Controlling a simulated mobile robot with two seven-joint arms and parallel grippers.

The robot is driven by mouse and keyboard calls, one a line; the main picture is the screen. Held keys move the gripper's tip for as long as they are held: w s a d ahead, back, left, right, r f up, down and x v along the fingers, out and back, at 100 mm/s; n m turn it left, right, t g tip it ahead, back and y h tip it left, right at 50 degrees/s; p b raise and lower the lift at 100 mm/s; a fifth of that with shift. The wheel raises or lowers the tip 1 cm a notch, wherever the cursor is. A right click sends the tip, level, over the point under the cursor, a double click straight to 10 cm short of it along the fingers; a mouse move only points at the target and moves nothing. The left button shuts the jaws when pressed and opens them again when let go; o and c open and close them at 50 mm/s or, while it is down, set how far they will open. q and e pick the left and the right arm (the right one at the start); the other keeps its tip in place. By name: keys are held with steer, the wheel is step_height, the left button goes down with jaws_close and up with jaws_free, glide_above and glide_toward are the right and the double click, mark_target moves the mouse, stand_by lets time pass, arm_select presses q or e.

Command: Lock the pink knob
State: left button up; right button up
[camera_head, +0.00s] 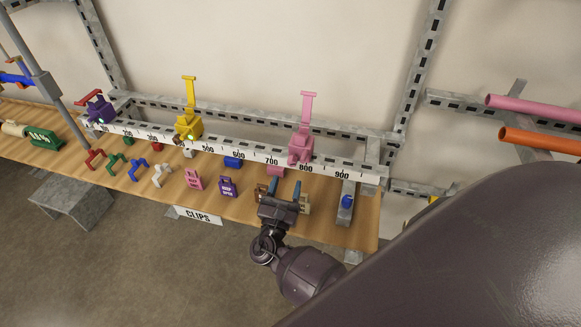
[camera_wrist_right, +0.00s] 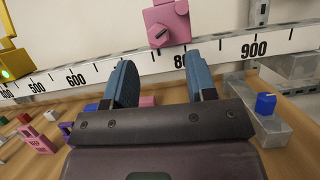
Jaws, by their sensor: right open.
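The pink clamp (camera_head: 301,147) sits on the white ruler rail between 700 and 900, with its long pink handle (camera_head: 307,108) standing up. In the right wrist view the pink clamp body (camera_wrist_right: 170,22) is at top centre. A small knob with a dark slanted pointer (camera_wrist_right: 158,33) shows on its front face. My right gripper (camera_head: 285,188) is open and empty, in front of and below the clamp, apart from it. In the wrist view its two blue fingers (camera_wrist_right: 165,68) are spread below the knob. My left gripper is out of view.
The ruler rail (camera_head: 253,155) runs along the wooden table (camera_head: 330,222). A yellow clamp (camera_head: 188,126) and a purple clamp (camera_head: 98,108) sit farther left. A grey block with a blue knob (camera_head: 346,201) stands right of my gripper. Several coloured clips and pink and purple tags lie left.

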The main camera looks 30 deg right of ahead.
mark_target(291, 167)
steer(key=shift+p+x, duration=0.35)
steer(key=shift+x, duration=1.95)
steer(key=shift+c, duration=0.4)
